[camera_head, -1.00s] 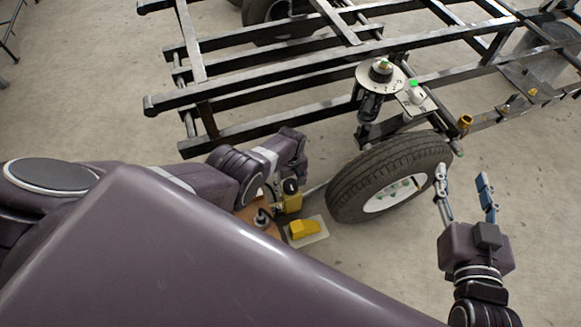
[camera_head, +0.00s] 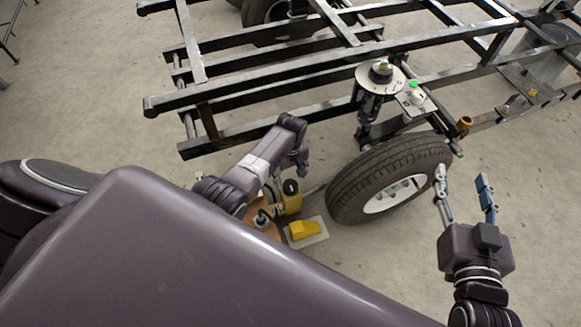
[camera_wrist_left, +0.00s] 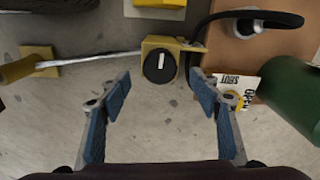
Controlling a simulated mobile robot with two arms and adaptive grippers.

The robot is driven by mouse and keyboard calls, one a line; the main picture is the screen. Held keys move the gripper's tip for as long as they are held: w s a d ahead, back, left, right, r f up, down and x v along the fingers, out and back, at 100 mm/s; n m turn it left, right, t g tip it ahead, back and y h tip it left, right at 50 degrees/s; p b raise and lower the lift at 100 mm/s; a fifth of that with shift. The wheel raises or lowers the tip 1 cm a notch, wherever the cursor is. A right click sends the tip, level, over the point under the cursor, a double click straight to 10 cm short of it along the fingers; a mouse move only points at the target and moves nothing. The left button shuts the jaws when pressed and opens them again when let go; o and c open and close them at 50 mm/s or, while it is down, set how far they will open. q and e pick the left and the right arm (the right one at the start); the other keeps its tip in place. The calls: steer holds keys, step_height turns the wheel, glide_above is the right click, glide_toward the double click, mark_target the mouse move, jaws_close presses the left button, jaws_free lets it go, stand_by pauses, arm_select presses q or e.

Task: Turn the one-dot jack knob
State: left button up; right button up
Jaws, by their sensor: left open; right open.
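A black round knob (camera_wrist_left: 160,66) with a white bar mark sits on a yellow box (camera_wrist_left: 185,50) in the left wrist view. In the head view a black knob (camera_head: 291,187) shows on a yellow unit (camera_head: 290,202) left of the wheel. I cannot make out a single dot on it. My left gripper (camera_wrist_left: 161,76) is open and empty, its blue-padded fingers either side of the knob's line, apparently short of it. In the head view its fingers are not clearly seen. My right gripper (camera_head: 462,175) is open and empty, right of the wheel.
A yellow wedge (camera_head: 304,230) lies on a white plate. In the left wrist view, a green cylinder (camera_wrist_left: 295,95), a black hose (camera_wrist_left: 235,16) and an OPEN/SHUT label (camera_wrist_left: 243,88) crowd the right.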

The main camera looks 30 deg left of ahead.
mark_target(291, 185)
arm_select(q)
steer(key=shift+r, duration=3)
